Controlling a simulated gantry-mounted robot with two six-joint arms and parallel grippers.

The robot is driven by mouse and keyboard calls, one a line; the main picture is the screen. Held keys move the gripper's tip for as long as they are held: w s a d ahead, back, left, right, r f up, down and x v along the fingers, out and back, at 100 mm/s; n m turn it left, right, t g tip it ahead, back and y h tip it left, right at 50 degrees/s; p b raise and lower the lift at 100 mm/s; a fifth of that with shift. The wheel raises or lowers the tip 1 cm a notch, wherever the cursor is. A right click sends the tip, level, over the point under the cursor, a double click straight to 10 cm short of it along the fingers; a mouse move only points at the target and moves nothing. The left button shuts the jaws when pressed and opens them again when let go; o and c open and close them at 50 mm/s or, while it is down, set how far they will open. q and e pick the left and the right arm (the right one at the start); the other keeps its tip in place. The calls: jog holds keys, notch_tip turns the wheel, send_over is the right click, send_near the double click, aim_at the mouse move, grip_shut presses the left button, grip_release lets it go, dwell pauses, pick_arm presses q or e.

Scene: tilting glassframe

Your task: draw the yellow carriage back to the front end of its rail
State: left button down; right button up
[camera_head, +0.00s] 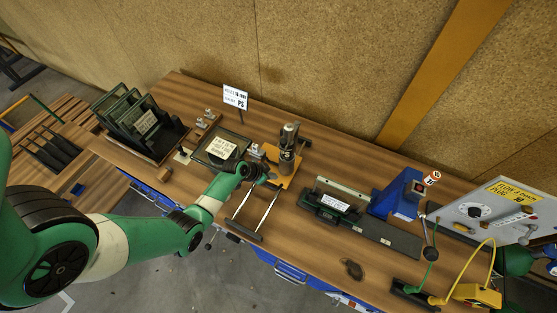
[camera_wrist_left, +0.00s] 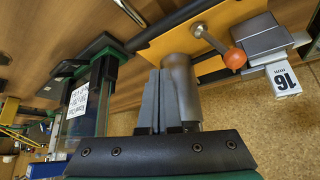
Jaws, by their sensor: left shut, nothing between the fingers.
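The yellow carriage (camera_head: 286,176) is an orange-yellow plate carrying a grey upright cylinder (camera_head: 288,150). It sits at the back end of a rail of two thin rods (camera_head: 266,212) with a dark bar at their front end. In the left wrist view the yellow plate (camera_wrist_left: 210,66) lies just beyond the fingers, with a grey post (camera_wrist_left: 180,75) close beside them. My left gripper (camera_head: 270,177) is at the carriage's front-left side, and its fingers (camera_wrist_left: 170,100) are shut and empty. Whether they touch the post I cannot tell. My right gripper is not visible.
A dark tray (camera_head: 221,150) stands left of the carriage, a green-framed fixture (camera_head: 335,200) right. A rack of panes (camera_head: 138,122) stands far left.

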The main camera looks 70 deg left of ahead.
aim_at(277, 183)
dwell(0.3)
pick_arm(q)
notch_tip(277, 183, down, 6)
jog(key=b, duration=0.5)
jog(key=shift+r, duration=0.2)
jog(key=shift+d, duration=0.1)
jog(key=shift+s+d+r, duration=0.1)
jog(key=shift+s, duration=0.1)
jog(key=s+d+p, duration=0.6)
jog(key=s+d, duration=0.6)
jog(key=s, duration=0.2)
jog(key=shift+s, duration=0.35)
dwell(1.6)
jog(key=shift+w+a, duration=0.15)
